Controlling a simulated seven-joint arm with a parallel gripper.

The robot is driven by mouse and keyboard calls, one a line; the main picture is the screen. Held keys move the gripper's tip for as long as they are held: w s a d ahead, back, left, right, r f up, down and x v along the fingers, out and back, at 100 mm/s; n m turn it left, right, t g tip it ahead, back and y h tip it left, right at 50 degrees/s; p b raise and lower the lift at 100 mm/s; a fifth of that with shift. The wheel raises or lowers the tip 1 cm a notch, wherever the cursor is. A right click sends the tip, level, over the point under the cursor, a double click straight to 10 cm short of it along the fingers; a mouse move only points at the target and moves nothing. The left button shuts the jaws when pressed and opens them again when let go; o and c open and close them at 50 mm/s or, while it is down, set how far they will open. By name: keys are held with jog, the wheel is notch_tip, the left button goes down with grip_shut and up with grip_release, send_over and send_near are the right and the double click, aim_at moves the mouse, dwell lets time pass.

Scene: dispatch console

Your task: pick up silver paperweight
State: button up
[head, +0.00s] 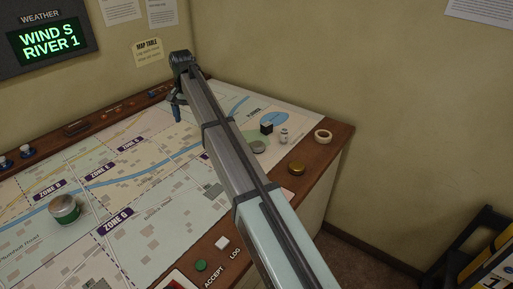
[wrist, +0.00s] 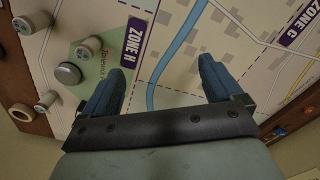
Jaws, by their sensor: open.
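In the wrist view, a round grey disc (wrist: 68,73) on the green patch left of the ZONE H label looks like the same thing. My gripper (head: 176,112) is over the far part of the map, up and left of the disc in the head view. In the wrist view, its blue fingers (wrist: 160,88) are spread with only map between them. The disc lies outside the left finger.
A green-and-white tin (head: 64,208) stands at left. Walls border the table's back and right.

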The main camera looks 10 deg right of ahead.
jog(key=w+d+m, duration=0.2)
jog(key=d+m, duration=0.1)
jog(key=d, duration=1.5)
jog(key=m, duration=0.6)
send_over(257, 144)
notch_tip(257, 144, down, 14)
jog(key=shift+r, duration=0.1)
jog(key=c, duration=1.5)
